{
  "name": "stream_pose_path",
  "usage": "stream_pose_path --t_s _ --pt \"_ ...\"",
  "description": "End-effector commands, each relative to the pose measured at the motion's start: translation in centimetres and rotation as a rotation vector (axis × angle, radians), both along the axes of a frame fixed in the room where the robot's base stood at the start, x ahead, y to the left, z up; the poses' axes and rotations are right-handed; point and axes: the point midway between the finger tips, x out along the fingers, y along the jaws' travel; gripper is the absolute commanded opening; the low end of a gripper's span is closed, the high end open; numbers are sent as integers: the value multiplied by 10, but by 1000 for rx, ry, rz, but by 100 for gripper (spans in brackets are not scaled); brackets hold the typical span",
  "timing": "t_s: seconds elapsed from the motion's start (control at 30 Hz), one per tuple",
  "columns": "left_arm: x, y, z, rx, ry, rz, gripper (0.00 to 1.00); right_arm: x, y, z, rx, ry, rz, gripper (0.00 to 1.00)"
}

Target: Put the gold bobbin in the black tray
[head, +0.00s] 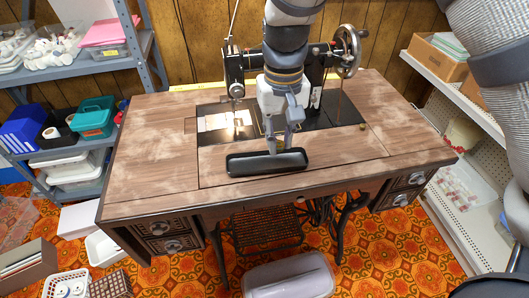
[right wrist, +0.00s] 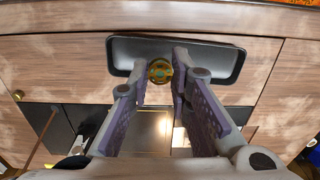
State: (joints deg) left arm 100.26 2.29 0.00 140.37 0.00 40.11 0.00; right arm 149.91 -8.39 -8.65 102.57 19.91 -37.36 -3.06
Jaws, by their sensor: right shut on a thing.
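The black tray (head: 266,163) is a long, shallow dish lying on the front middle of the wooden table; it also shows at the top of the right wrist view (right wrist: 215,60). My right gripper (head: 272,148) points down at the tray's back edge in the head view. In the right wrist view its two fingers (right wrist: 160,82) are shut on the round gold bobbin (right wrist: 159,70), which has a greenish pattern. The bobbin overlaps the tray in that view; its height above the tray is hard to tell. The bobbin cannot be made out in the head view. My left gripper is not in view.
A black sewing machine (head: 233,72) with a handwheel (head: 346,52) stands behind the gripper. A small gold round piece (head: 362,127) is on the tabletop at right. The wooden tabletop (head: 150,140) is clear to the left. Shelves flank the table.

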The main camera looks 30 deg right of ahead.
Motion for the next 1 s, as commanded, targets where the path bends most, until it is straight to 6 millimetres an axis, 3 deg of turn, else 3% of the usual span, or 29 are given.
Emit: stream_pose_path --t_s 0.03,0.27,0.47,0.63,0.67,0.73,1.0 --pt "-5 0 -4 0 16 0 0 4 4 -13 -1 8 1 10" --pt "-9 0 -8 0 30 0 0 16 15 -28 0 1 1 10" --pt "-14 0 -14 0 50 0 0 18 19 -62 1 3 -2 10" --pt "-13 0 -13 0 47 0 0 19 18 -61 1 -3 -1 8" --pt "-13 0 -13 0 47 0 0 19 18 -61 1 -3 -1 23" --pt "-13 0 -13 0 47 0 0 19 18 -61 1 -3 -1 38" --pt "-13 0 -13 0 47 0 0 19 18 -60 0 -3 -1 38"
